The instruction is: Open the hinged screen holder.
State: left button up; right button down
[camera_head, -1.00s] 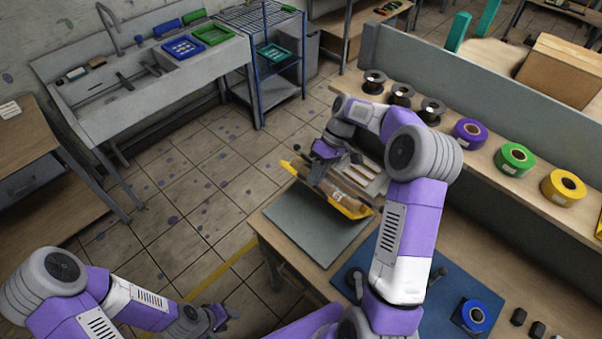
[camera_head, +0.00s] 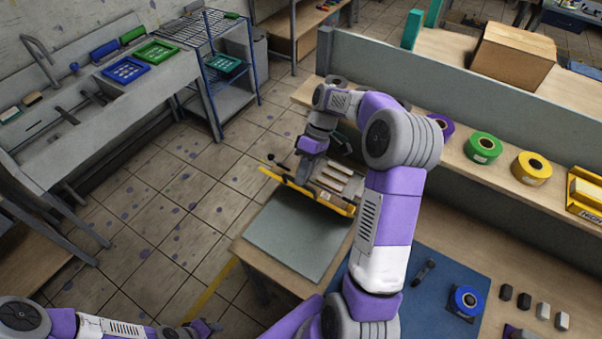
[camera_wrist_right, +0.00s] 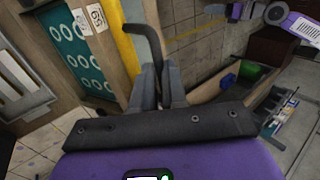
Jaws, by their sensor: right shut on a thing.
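The screen holder stands raised at the far edge of the grey plate (camera_head: 300,235); its yellow bar (camera_head: 335,206) and pale wooden slats show in the head view. My right gripper (camera_head: 300,178) is at the holder's left part. In the right wrist view, my right gripper (camera_wrist_right: 158,92) is shut on a black bent handle (camera_wrist_right: 150,32). A teal screen with pale rings (camera_wrist_right: 75,55) and a yellow strip (camera_wrist_right: 122,40) show beside it. My left gripper (camera_head: 208,328) is low at the bottom of the head view, away from the holder; its jaw gap is unclear.
Tape rolls, green (camera_head: 483,148) and yellow (camera_head: 531,168), stand on the shelf at the right. A blue mat (camera_head: 440,270) with a blue roll (camera_head: 466,301) lies right of my right arm. Open tiled floor lies left of the table.

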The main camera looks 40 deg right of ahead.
jog(key=shift+s+d+f, duration=0.1)
jog(key=shift+d+f, duration=0.25)
jog(key=c, duration=1.5)
grip_release()
jog(key=o, duration=0.3)
jog(key=shift+w+d+f, duration=0.1)
jog(key=shift+w+d, duration=0.1)
jog(key=shift+o, duration=0.2)
jog(key=shift+a+r, duration=0.2)
jog(key=shift+d+r, duration=0.1)
jog(key=shift+r, duration=0.1)
jog(key=v, duration=0.7)
jog(key=shift+d, duration=0.15)
